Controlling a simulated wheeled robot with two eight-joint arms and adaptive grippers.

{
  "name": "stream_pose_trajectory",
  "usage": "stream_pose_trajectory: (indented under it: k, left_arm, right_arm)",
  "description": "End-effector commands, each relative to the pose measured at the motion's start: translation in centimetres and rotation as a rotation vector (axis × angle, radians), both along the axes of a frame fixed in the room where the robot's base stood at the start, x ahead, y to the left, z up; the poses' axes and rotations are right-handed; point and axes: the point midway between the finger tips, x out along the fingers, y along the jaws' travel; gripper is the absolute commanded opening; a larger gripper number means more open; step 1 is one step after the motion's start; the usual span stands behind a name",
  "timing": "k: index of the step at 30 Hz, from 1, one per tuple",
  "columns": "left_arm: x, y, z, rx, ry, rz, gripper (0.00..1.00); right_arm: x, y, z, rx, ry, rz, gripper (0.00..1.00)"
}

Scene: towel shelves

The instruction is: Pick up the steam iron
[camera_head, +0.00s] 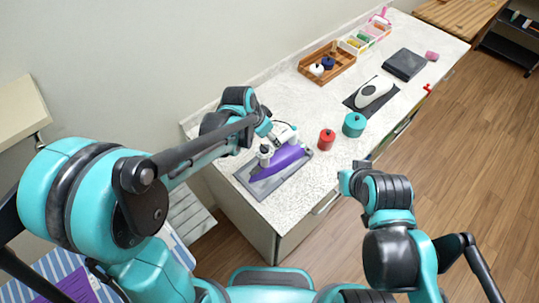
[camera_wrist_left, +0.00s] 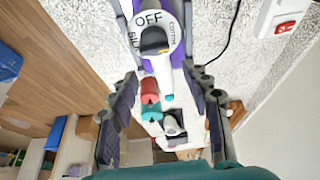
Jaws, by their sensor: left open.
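The steam iron (camera_head: 285,161) has a purple body and white upper parts, and sits on a grey pad (camera_head: 262,188) at the near end of the counter. My left gripper (camera_head: 277,135) is at the iron's upper part and partly hides it. In the left wrist view the iron's white dial marked OFF (camera_wrist_left: 150,17) is close, at the top. The left gripper's open fingers (camera_wrist_left: 165,95) lie to either side below it; contact cannot be told. My right gripper (camera_head: 356,172) is beyond the counter's front edge, away from the iron; its jaws are unclear.
A red container (camera_head: 326,139) and a teal container (camera_head: 353,125) stand right of the iron. Farther along are a white appliance (camera_head: 374,90) on a dark pad, a wooden tray (camera_head: 327,65) and a dark folded cloth (camera_head: 404,64). A wall runs behind the counter (camera_head: 300,105).

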Motion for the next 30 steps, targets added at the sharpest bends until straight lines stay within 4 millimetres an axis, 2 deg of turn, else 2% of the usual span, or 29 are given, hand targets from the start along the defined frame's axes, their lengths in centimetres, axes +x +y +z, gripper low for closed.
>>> stream_pose_trajectory:
  k: [18,26,29,30]
  left_arm:
    - [2.3,-2.1,-7.0,-0.001,0.001,-0.007,0.48]
    - [2.4,-2.2,-7.2,0.0,0.001,-0.006,0.48]
    - [2.4,-2.2,-7.2,0.0,0.001,-0.006,0.27]
    - [2.4,-2.2,-7.2,0.0,0.001,-0.006,0.17]
  right_arm:
    - [0.0,0.0,-1.2,0.0,0.0,0.0,0.0]
    - [0.0,0.0,-1.2,0.0,0.0,0.0,0.0]
    - [0.0,0.0,-1.2,0.0,0.0,0.0,0.0]
    - [0.0,0.0,-1.2,0.0,0.0,0.0,0.0]
